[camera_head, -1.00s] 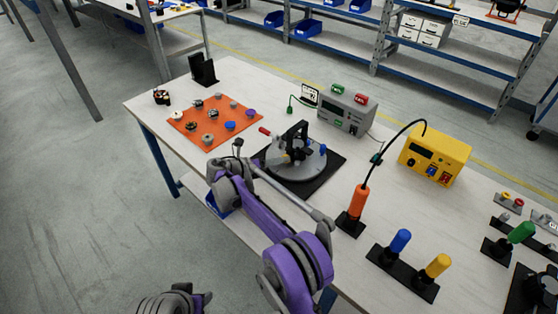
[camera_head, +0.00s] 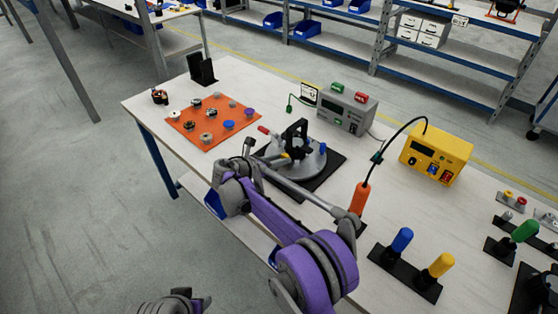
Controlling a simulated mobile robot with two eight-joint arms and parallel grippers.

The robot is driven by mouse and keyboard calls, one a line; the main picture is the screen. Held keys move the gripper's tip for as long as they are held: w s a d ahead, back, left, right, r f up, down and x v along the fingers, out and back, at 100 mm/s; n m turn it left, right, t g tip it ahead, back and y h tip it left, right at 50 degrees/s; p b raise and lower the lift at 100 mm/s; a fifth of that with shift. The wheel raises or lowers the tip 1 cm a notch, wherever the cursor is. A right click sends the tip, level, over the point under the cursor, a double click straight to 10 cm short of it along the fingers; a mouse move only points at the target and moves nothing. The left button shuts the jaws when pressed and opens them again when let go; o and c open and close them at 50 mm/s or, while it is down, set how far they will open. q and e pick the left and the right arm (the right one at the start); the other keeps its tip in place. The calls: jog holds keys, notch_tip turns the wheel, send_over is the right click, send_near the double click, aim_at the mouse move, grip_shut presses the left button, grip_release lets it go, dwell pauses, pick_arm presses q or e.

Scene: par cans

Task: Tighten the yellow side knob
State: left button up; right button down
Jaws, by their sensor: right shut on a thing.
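The fixture, a grey round plate with a black upright clamp (camera_head: 296,141), stands on a black mat (camera_head: 328,177) on the bench. A red-tipped handle (camera_head: 265,130) and a blue knob (camera_head: 323,148) show on it. My right gripper (camera_head: 248,147) is at the plate's left edge, small and partly hidden by its own wrist. It is shut on what I take to be the yellow side knob, which the jaws and wrist hide. A grey part of my left arm shows at the bottom edge; its gripper does not show.
An orange mat (camera_head: 212,124) with several small parts lies left of the fixture. A grey meter (camera_head: 345,110) and a yellow power box (camera_head: 435,155) stand behind. An orange-handled tool (camera_head: 359,199) and blue (camera_head: 401,239) and yellow (camera_head: 441,264) handles stand to the right.

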jog(key=shift+m, duration=0.4)
jog(key=shift+s, duration=0.1)
jog(key=c, duration=0.8)
grip_release()
jog(key=v, duration=1)
jog(key=shift+s+a+r, duration=0.1)
jog(key=shift+s+r, duration=0.15)
jog(key=shift+s, duration=0.15)
jog(key=shift+y, duration=0.3)
